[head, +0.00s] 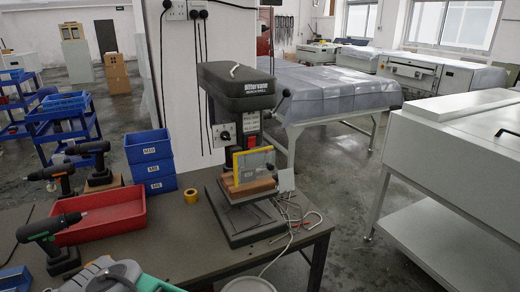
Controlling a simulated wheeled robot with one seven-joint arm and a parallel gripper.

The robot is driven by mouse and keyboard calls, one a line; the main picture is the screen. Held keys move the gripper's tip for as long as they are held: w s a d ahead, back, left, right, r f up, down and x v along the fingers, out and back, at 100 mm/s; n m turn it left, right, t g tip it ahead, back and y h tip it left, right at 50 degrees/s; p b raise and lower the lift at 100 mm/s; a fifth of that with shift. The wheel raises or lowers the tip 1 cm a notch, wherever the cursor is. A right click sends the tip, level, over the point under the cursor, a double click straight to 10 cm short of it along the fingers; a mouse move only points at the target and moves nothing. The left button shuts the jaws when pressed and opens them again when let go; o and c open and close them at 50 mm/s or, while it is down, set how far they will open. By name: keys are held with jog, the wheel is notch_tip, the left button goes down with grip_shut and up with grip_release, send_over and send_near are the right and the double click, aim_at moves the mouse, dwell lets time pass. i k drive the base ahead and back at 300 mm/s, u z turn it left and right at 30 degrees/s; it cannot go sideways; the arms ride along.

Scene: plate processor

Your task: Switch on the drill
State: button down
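A dark grey bench drill press (238,84) stands upright on the workbench (180,232), right of centre. A small white control panel with a dark round knob (225,136) is on its front left side; its setting is too small to read. A yellow-edged guard or plate (254,160) and a reddish-brown block (250,187) are at its work area, above the dark base (246,224). Several handheld drills stand at the left, including a black and green one (50,227) in front. My gripper is not in view.
A red tray (98,217), stacked blue bins (152,160) and a yellow tape roll (191,196) are on the bench. Hooked metal pieces and a cable lie right of the drill press. A grey and teal object (150,284) is cut off at the bottom. Bench space in the middle front is clear.

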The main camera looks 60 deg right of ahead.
aim_at(251, 141)
jog(key=k, duration=0.55)
jog(key=z, duration=0.6)
jog(key=i, duration=0.5)
jog(key=z, duration=0.1)
